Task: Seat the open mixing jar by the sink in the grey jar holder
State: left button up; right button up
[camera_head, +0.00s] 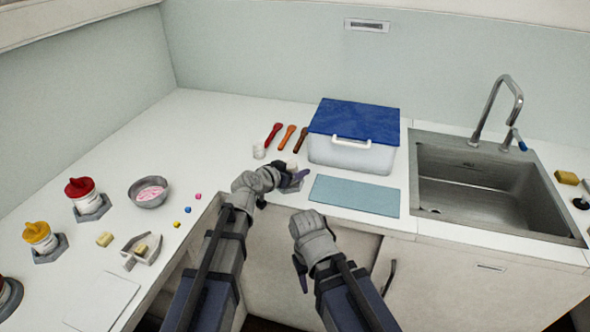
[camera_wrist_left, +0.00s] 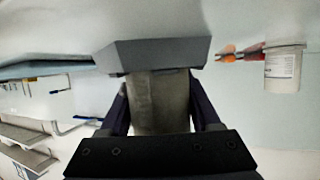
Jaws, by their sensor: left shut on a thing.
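The open mixing jar (camera_head: 291,167) stands at the grey jar holder (camera_head: 290,187) on the counter, left of the blue mat. My left gripper (camera_head: 282,181) is shut on the jar, with its dark fingers on either side. In the left wrist view the jar (camera_wrist_left: 157,100) shows as a grey-beige cylinder between the fingers, its base end meeting the grey holder (camera_wrist_left: 155,53). The jar looks upright; I cannot tell whether its base is fully down in the holder. My right gripper (camera_head: 300,272) hangs in front of the counter, away from the jar; its jaw opening is unclear.
A small white jar (camera_head: 258,150) and several spoons (camera_head: 288,137) lie behind. The blue-lidded box (camera_head: 352,155), blue mat (camera_head: 355,195) and sink (camera_head: 480,185) are to the right. A bowl (camera_head: 148,192) and red-lidded jar (camera_head: 84,195) stand left.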

pick_arm(q)
jog(key=shift+f, duration=0.1)
dwell(0.4)
jog(key=o, duration=1.4)
jog(key=p+v, duration=0.2)
jog(key=v, duration=0.5)
jog(key=shift+s+p, duration=0.15)
jog(key=shift+p, duration=0.2)
jog(key=shift+s+a, duration=0.25)
